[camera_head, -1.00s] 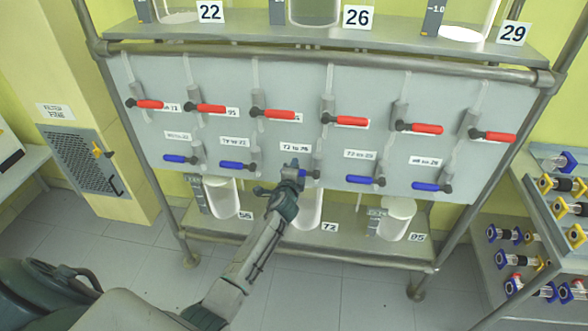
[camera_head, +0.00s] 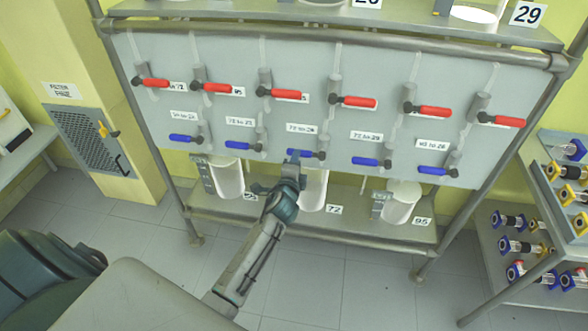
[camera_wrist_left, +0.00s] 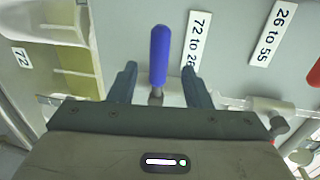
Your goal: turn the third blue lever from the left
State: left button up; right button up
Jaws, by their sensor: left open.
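The third blue lever from the left (camera_head: 307,154) lies roughly level in the lower row of the panel, with its dark pivot at its right end. My left gripper (camera_head: 293,163) is at its handle and covers part of it. In the left wrist view the blue lever (camera_wrist_left: 159,55) stands between the two open fingers of my left gripper (camera_wrist_left: 158,82), with a gap on each side. A label reading "72 to 26" (camera_wrist_left: 196,40) is beside it. My right gripper is not in view.
Other blue levers flank it, the nearest at left (camera_head: 243,146) and right (camera_head: 371,162). A row of red levers (camera_head: 353,101) runs above. Glass vessels (camera_head: 404,203) stand below the panel on the lower shelf (camera_head: 350,222). A side rack (camera_head: 545,190) stands at right.

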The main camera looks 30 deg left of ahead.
pick_arm(q)
jog(key=shift+v, duration=1.45)
jog(key=s+f+n+g+h, duration=0.15)
jog(key=s+f, duration=0.25)
jog(key=f, duration=0.8)
jog(key=s+f+n+g+h, duration=0.1)
jog(key=s+f+n+g, duration=0.3)
jog(key=f, duration=0.8)
jog(key=s+f+n+g, duration=0.2)
jog(key=s+f+g, duration=0.1)
jog(key=s+f, duration=1.15)
jog(key=s+f+n+g, duration=0.2)
jog(key=s+f, duration=0.3)
jog(key=s, duration=0.6)
jog(key=s+f+n+g+h, duration=0.1)
jog(key=s+f, duration=0.4)
jog(key=s, duration=0.5)
jog(key=s+f+n+g, duration=0.2)
jog(key=s+f+n, duration=0.2)
jog(key=s, duration=0.7)
jog(key=shift+s+f+g, duration=0.3)
jog(key=shift+f+g, duration=0.05)
jog(key=shift+f, duration=0.2)
jog(key=shift+h, duration=0.25)
